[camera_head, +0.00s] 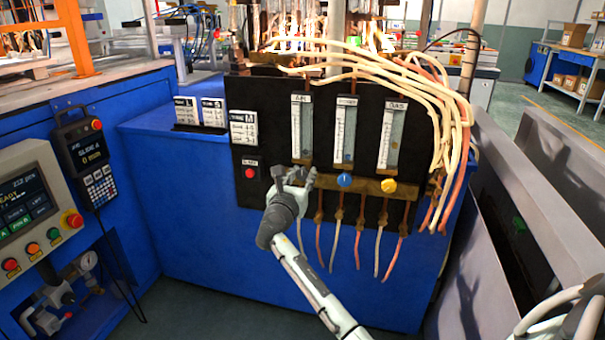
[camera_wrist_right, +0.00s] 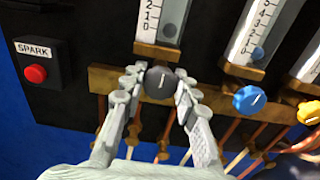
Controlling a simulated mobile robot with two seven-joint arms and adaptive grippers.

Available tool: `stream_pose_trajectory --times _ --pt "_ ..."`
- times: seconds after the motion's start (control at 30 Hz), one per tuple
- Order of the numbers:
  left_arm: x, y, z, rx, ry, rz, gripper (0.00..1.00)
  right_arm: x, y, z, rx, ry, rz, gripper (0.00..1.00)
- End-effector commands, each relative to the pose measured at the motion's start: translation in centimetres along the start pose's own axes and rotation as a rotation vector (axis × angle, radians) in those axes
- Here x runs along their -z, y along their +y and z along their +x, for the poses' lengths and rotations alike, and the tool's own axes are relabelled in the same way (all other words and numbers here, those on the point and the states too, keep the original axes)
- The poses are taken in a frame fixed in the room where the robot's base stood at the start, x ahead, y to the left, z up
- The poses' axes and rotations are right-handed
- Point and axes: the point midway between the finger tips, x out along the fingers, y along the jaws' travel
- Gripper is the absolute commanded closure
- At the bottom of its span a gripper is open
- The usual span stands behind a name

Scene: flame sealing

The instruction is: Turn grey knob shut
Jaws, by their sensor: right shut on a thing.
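The dark grey round knob (camera_wrist_right: 159,83) sits on the brass bar under the leftmost flow tube (camera_wrist_right: 163,20). A pale line on its face stands close to upright, slightly tilted. My right gripper (camera_wrist_right: 160,85) is shut on the knob, one finger on each side. In the head view my right gripper (camera_head: 292,180) is at the left end of the brass bar and hides most of the knob. A grey ball in the leftmost tube sits low, close to the 0 mark. My left gripper is not in view.
The blue knob (camera_wrist_right: 249,99) and yellow knob (camera_wrist_right: 308,112) are to the right on the same bar. A red spark button (camera_wrist_right: 35,73) is to the left. Thin hoses (camera_head: 358,247) hang below the bar. Pale and red hoses (camera_head: 452,130) loop down the panel's right side.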

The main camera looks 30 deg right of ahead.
Motion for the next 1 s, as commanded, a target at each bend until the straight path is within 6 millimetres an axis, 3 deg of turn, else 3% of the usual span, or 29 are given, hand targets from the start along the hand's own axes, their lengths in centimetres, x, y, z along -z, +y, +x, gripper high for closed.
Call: stream_pose_trajectory --times 0.27,0.3,0.47,0.77,1.0 --pt "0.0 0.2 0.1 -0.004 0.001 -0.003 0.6 0.0 0.0 0.0 0.001 0.0 0.013 0.99" --pt "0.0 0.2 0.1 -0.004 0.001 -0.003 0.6 0.1 0.0 0.0 0.001 0.0 0.013 0.68" --pt "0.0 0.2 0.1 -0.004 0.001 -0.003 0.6 0.0 0.0 0.0 0.0 0.0 0.013 0.5" --pt "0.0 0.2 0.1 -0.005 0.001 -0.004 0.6 0.0 0.0 -0.1 0.0 0.0 0.013 0.5" --pt "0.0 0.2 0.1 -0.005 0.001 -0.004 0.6 0.1 0.1 -3.4 -0.003 0.002 0.014 0.5"
